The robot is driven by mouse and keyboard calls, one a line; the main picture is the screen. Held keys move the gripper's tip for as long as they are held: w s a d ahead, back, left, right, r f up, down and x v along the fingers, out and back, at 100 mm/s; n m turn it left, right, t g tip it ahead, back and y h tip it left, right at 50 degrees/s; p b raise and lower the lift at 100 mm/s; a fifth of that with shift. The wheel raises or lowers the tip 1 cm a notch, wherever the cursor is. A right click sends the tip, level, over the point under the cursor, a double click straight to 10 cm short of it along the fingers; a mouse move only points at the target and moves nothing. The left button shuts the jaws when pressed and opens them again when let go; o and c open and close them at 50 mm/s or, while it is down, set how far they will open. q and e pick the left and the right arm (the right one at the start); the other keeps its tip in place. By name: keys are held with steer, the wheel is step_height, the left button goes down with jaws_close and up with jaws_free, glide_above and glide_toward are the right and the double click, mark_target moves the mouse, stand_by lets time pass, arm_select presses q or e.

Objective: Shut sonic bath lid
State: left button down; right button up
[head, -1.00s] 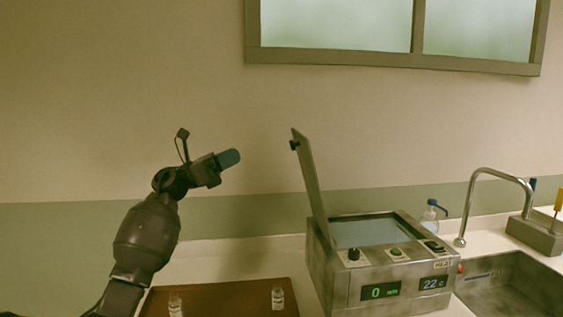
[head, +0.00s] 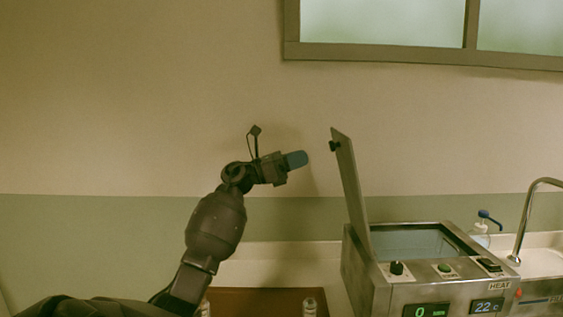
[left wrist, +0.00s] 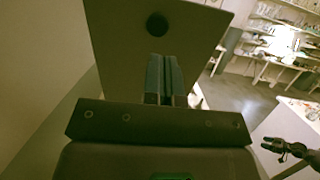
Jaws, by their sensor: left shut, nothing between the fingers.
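The sonic bath (head: 440,270) is a steel box with dials and two displays, at the lower right of the head view. Its lid (head: 353,185) stands open, nearly upright and leaning left, hinged at the bath's left side. A dark knob (head: 335,146) is on the lid's outer face near its top. My left gripper (head: 296,160) is shut and empty, just left of the lid at about knob height, with a small gap. In the left wrist view the shut fingers (left wrist: 165,78) point at the lid (left wrist: 125,45), below its round knob (left wrist: 157,24).
A brown tray (head: 258,301) with small bottles (head: 310,307) lies left of the bath. A wash bottle (head: 481,232) and a tap (head: 530,215) stand behind and right of it. The air above the bath is free.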

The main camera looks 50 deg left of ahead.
arm_select(q)
steer(key=p+x, duration=0.1)
steer(key=x, duration=0.5)
arm_select(e)
steer(key=shift+w+a+r, duration=0.1)
steer(key=shift+w+r, duration=0.25)
steer(key=shift+r, duration=0.25)
steer(key=shift+w+a+r, duration=0.1)
steer(key=shift+w+r, duration=0.25)
steer(key=shift+r, duration=0.25)
steer(key=shift+s+f, duration=0.15)
steer(key=shift+s, duration=0.15)
